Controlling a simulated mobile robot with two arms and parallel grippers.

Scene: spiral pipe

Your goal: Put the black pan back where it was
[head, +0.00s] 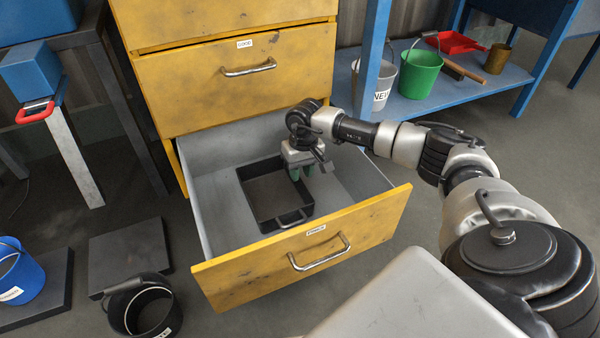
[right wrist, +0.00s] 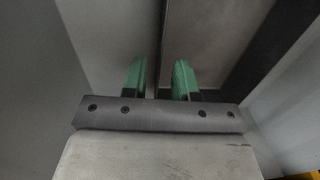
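The black pan (head: 251,203), a rectangular open tray with a handle at its front, sits inside the open bottom drawer (head: 345,175). My right gripper (head: 300,174) points down at the pan's right side. In the right wrist view its two green fingertips (right wrist: 160,82) are apart, with a thin dark edge of the pan (right wrist: 162,35) running between them. The gap to the edge shows on both sides, so the gripper is not closed on it. My left gripper is not in view.
The yellow cabinet (head: 190,85) has a shut drawer above the open one. A dark square plate (head: 130,255) lies bare on the floor, with a black bucket (head: 120,305) nearby. A blue bucket (head: 20,275) stands left. The blue shelf (head: 480,85) holds white and green buckets.

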